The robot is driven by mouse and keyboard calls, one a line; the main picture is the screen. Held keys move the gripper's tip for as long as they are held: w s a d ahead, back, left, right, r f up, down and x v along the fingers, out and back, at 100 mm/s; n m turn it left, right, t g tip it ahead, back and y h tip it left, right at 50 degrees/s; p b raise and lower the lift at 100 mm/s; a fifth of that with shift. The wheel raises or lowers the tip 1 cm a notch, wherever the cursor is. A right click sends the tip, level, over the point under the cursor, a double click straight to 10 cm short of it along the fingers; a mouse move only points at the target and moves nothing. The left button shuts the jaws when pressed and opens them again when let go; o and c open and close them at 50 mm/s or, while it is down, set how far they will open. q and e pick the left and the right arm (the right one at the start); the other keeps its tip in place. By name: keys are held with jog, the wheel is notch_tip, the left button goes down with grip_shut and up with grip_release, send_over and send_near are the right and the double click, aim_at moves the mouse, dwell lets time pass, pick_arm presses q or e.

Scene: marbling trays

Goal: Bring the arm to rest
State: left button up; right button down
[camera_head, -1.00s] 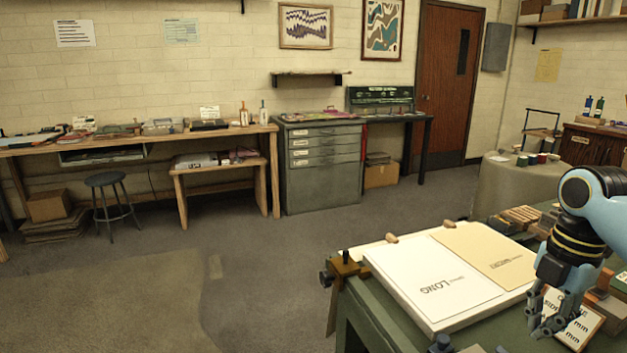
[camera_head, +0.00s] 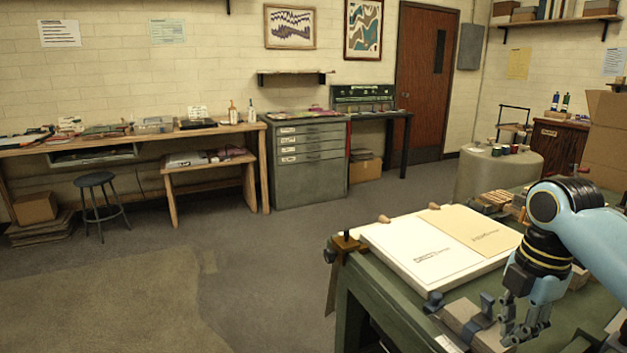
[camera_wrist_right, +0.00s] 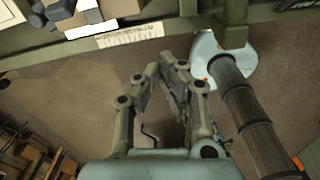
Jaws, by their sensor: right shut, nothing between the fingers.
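My right arm comes in from the right in the head view. Its gripper (camera_head: 522,330) hangs pointing down near the front part of the green worktable (camera_head: 375,305). The right gripper also shows in the right wrist view (camera_wrist_right: 172,68), with its fingers drawn together and nothing between them. In that view brown floor lies below the fingers, and a table edge with a ruler-like strip (camera_wrist_right: 115,36) runs along the top. My left gripper is in neither view.
A board with a white and a tan sheet (camera_head: 425,252) lies on the worktable, left of the gripper. A wooden block (camera_head: 462,318) with dark clamp parts is close beside the gripper. A round grey table (camera_head: 490,175) stands behind. Open floor (camera_head: 255,270) is at left.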

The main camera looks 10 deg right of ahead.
jog(key=s+a+r+m+t, duration=0.1)
jog(key=s+a+m, duration=0.2)
jog(key=s+m, duration=0.35)
jog(key=s+a+m+t+h, duration=0.1)
jog(key=s+a+m, duration=0.3)
jog(key=s+m, duration=0.25)
jog(key=s+a+r+m+t, duration=0.1)
jog(key=s+a+m, duration=0.2)
jog(key=s+m, duration=0.35)
notch_tip(320, 180, down, 33)
jog(key=s+d+g+b, duration=0.1)
jog(key=s+d+b, duration=0.2)
jog(key=b, duration=0.3)
pick_arm(q)
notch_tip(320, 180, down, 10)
jog(key=b, duration=0.4)
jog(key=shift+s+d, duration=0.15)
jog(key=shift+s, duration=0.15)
pick_arm(e)
jog(key=s+f+g, duration=0.1)
jog(key=s+f, duration=1.7)
jog(key=f, duration=0.2)
jog(key=shift+d, duration=0.35)
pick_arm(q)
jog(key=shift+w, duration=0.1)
pick_arm(e)
jog(key=shift+s+r, duration=0.1)
